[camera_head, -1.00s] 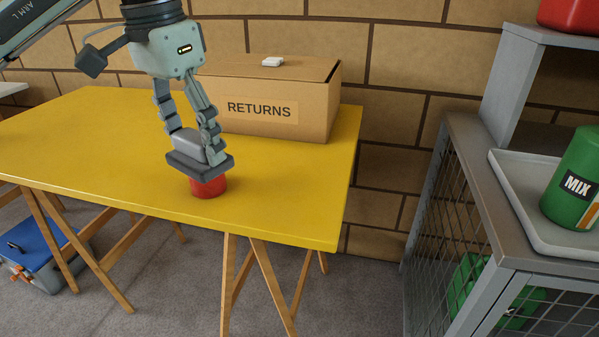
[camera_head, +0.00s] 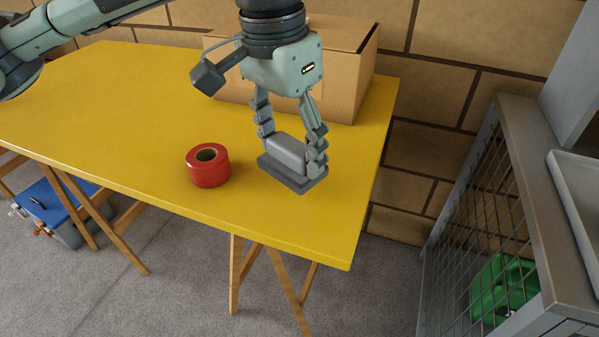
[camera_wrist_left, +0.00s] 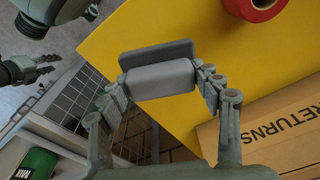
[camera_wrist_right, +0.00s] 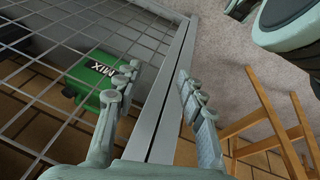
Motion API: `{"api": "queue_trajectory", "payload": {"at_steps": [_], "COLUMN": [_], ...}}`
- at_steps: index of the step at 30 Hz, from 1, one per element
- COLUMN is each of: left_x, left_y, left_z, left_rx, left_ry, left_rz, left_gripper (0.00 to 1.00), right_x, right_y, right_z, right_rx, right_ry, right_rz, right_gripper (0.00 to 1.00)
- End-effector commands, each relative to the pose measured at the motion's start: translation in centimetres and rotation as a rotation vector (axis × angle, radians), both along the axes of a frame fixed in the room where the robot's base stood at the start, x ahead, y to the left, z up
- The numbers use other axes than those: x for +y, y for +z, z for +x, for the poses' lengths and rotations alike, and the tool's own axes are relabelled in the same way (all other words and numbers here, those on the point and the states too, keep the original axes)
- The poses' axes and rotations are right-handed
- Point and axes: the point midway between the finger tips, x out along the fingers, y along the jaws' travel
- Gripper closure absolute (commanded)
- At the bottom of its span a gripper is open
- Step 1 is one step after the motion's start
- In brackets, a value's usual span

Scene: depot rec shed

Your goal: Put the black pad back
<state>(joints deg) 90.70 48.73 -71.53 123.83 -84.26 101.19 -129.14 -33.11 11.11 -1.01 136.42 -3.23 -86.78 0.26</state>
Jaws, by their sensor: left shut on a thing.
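The black pad (camera_head: 297,179) looks dark grey, a flat slab with a lighter grey block grip on top. My left gripper (camera_head: 291,150) is shut on the grip, with one finger on each side. The pad is level, over the right part of the yellow table, right of the red tape roll. I cannot tell whether its underside touches the table. The left wrist view shows the pad (camera_wrist_left: 156,57) and its grip between my fingers. My right gripper (camera_wrist_right: 158,90) is open and empty, near the mesh cage in its wrist view.
A red tape roll (camera_head: 208,166) stands on the yellow table (camera_head: 110,110). The cardboard RETURNS box (camera_head: 351,85) stands behind the left gripper. A grey mesh cage with a shelf top (camera_head: 536,190) is at the right, with a green can (camera_head: 502,287) inside. The table's left part is clear.

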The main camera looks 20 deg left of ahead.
Motion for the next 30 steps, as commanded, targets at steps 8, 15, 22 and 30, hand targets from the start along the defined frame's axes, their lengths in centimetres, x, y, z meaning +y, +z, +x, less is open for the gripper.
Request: {"api": "queue_trajectory", "payload": {"at_steps": [8,15,22,30], "left_x": [-1.4,-1.4,-1.4,-1.4], "left_y": [-1.6,-4.8,-4.9,-5.2], "left_z": [-0.4,-0.5,-0.4,-0.4], "left_rx": [0.000,0.001,0.000,0.000], "left_ry": [0.002,0.003,0.003,0.003], "left_rz": [0.000,-0.001,-0.002,-0.002], "left_gripper": [0.59,0.59,0.59,0.59], "right_x": [0.1,0.1,0.1,0.4], "right_y": [-0.1,-0.2,-0.4,0.1], "right_z": [1.0,1.0,0.7,0.9], "right_rx": [-0.015,-0.015,-0.007,-0.031], "right_ry": [0.001,0.000,-0.002,0.005], "right_rz": [0.003,0.005,0.006,0.009], "right_gripper": [0.60,0.60,0.60,0.60]}}
